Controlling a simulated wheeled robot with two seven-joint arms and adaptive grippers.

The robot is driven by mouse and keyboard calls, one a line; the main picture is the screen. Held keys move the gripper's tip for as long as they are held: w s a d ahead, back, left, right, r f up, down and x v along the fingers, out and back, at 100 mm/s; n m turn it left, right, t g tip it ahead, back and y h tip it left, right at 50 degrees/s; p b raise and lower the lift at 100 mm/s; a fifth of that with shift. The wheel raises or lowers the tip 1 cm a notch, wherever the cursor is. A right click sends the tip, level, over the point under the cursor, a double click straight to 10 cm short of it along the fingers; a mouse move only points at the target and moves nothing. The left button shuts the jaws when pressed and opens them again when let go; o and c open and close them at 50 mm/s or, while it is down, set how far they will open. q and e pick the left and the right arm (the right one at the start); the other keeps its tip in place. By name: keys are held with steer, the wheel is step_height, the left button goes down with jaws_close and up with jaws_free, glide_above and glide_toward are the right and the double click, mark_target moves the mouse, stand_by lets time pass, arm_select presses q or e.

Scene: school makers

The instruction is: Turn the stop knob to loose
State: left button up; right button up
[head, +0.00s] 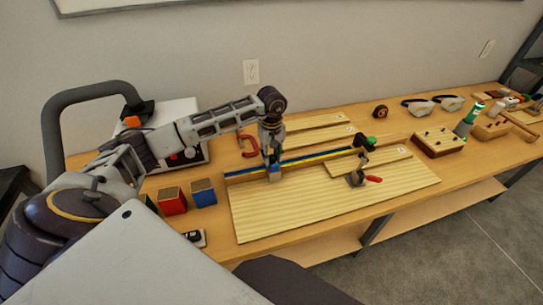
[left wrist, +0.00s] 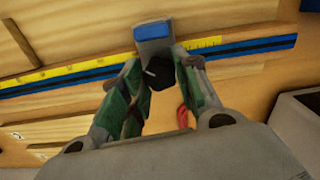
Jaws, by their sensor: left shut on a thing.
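The stop (head: 275,174) is a grey block with a blue patch on the yellow and blue rail (head: 232,178) of a wooden board. In the left wrist view the stop (left wrist: 153,33) is at the top centre. Its knob (left wrist: 158,74) is black with a pale line pointing up and left. My left gripper (head: 271,160) reaches down to the stop, and its green-padded fingers (left wrist: 160,70) are shut on the knob. In the head view the gripper hides the knob. My right gripper is not in view.
A toggle clamp with a red handle (head: 373,179) stands on the board (head: 290,222) to the right. Coloured blocks (head: 203,192) sit left of the board. A red clamp (head: 249,146) lies behind. The board's front part is clear.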

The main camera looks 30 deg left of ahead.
arm_select(q)
steer(key=n+b, duration=0.1)
steer(key=n, duration=0.2)
steer(key=shift+n, duration=1.1)
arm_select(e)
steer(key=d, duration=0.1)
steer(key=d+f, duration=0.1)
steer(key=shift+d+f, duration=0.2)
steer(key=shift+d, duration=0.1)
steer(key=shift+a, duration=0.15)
arm_select(q)
steer(key=o, duration=1.1)
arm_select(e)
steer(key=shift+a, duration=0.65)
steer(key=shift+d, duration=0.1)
